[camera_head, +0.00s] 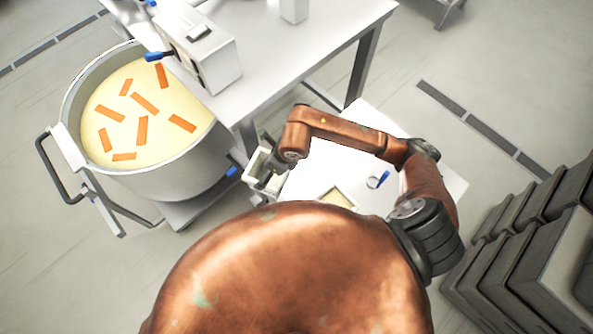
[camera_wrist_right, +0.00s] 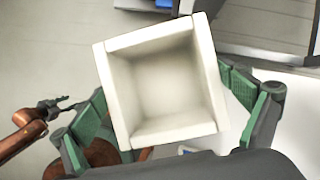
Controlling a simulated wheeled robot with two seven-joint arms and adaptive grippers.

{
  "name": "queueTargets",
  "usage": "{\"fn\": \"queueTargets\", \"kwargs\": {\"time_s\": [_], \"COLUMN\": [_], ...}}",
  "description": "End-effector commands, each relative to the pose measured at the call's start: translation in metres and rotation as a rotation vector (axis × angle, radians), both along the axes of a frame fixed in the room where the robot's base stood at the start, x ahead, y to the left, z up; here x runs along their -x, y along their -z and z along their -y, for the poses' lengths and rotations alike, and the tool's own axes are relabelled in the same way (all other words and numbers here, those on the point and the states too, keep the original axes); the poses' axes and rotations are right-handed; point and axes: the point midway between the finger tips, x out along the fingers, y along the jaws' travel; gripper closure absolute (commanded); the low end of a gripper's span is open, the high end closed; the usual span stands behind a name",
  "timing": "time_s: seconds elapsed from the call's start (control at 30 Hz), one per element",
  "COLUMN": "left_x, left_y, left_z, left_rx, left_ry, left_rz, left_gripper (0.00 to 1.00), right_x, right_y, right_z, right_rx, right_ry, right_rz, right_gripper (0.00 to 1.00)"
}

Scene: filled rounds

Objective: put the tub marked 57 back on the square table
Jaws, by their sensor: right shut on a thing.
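A cream-white square tub (camera_wrist_right: 160,85) fills the middle of the right wrist view, its open top facing the camera; it looks empty. My right gripper (camera_wrist_right: 170,105) is shut on it, green pads at two opposite sides. In the head view my right gripper (camera_head: 264,172) holds the tub (camera_head: 255,160) beside the left edge of the small white square table (camera_head: 310,180). No number 57 can be read. My left gripper (camera_wrist_right: 65,103) shows small at the left of the wrist view, its fingers apart and empty.
A large pot (camera_head: 175,172) of yellow liquid with orange strips stands left. A white bench (camera_head: 290,50) with a boxy device (camera_head: 205,50) is behind. Another square tub (camera_head: 338,197) and a blue item (camera_head: 383,178) are on the square table. Dark crates (camera_head: 530,250) stack at right.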

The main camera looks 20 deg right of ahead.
Motion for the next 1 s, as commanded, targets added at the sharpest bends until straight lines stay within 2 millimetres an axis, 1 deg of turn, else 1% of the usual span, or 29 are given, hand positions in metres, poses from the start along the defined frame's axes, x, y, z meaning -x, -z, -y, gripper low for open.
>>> {"fn": "queueTargets", "kwargs": {"time_s": [0.03,0.23,0.3,0.4,0.5,0.67,0.77,0.8,0.9,1.0], "left_x": [0.0,-0.001,-0.001,-0.001,-0.001,-0.001,-0.001,-0.002,-0.002,-0.002], "left_y": [-0.006,-0.019,-0.021,-0.024,-0.026,-0.028,-0.03,-0.035,-0.04,-0.041], "left_z": [0.0,0.0,0.0,0.0,0.0,0.0,0.0,0.0,0.0,0.0], "left_rx": [0.0,0.0,0.0,0.0,0.0,0.0,0.0,0.0,0.0,0.0], "left_ry": [0.0,0.0,0.0,0.0,0.0,0.0,0.0,0.0,0.0,0.0], "left_rz": [0.001,0.002,0.002,0.002,0.002,0.002,0.002,0.003,0.003,0.003], "left_gripper": [0.6,0.6,0.6,0.6,0.6,0.6,0.6,0.6,0.6,0.6], "right_x": [0.0,-0.002,-0.003,-0.004,-0.005,-0.007,-0.006,-0.006,-0.006,-0.007], "right_y": [0.004,0.025,0.04,0.056,0.068,0.076,0.087,0.092,0.106,0.113], "right_z": [0.016,0.063,0.072,0.085,0.094,0.101,0.11,0.107,0.106,0.106], "right_rx": [0.005,0.005,0.002,0.001,0.001,0.001,0.002,-0.002,-0.001,0.0], "right_ry": [0.008,0.006,0.004,0.003,0.002,0.0,0.002,0.002,0.001,-0.001], "right_rz": [-0.005,-0.005,-0.006,-0.005,-0.003,-0.001,-0.004,-0.004,-0.002,0.0], "right_gripper": [0.61,0.61,0.61,0.61,0.61,0.61,0.61,0.61,0.61,0.61]}}
